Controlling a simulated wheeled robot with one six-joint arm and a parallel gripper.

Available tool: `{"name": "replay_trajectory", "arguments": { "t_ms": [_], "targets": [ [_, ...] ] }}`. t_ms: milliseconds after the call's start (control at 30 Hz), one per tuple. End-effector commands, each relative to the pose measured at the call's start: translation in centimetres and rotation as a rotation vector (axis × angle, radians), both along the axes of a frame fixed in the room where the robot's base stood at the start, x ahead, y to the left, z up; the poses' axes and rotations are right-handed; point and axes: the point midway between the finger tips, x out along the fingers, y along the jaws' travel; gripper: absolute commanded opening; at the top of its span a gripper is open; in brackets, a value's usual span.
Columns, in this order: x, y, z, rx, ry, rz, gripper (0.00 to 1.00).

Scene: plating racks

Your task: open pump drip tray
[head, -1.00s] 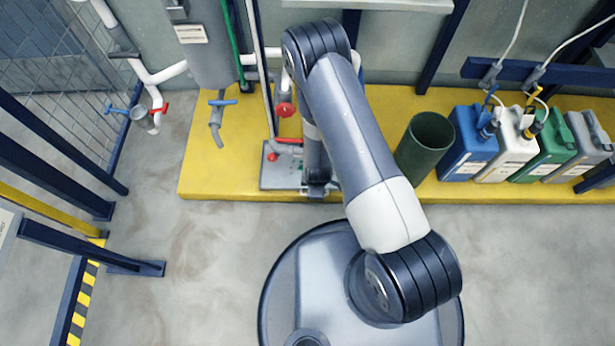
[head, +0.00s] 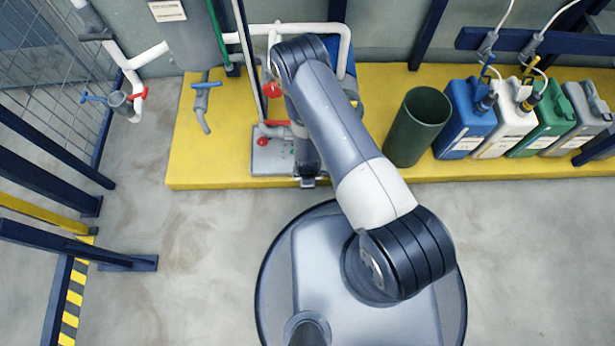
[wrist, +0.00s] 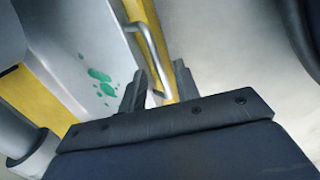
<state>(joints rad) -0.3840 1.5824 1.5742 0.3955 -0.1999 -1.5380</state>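The pump drip tray (head: 272,163) is a grey, flat tray on the yellow platform, below the pump pipework. In the wrist view its pale surface (wrist: 85,45) carries green spots, and a bent metal handle (wrist: 150,45) sticks out from its edge. My gripper (head: 309,181) is at the tray's front right corner in the head view, pointing down. In the wrist view my gripper (wrist: 160,82) has its two fingers apart, with the lower end of the handle showing between them. I cannot tell whether either finger touches it. My arm hides the tray's right part in the head view.
The yellow platform (head: 222,165) runs along the wall. A dark green bin (head: 418,125) stands right of my arm, then blue (head: 466,125), white, green and grey canisters. Red-handled valves (head: 272,90) sit above the tray. The floor in front is clear.

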Motion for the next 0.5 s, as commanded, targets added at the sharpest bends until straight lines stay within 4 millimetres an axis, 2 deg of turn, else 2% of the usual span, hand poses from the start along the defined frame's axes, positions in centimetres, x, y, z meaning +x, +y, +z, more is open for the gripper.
{"name": "replay_trajectory", "arguments": {
  "t_ms": [233,500],
  "targets": [
    [-0.01,-0.01,-0.01,0.000,0.001,0.000,0.30],
    [-0.02,-0.01,0.00,0.000,0.001,0.000,0.08]
  ]
}}
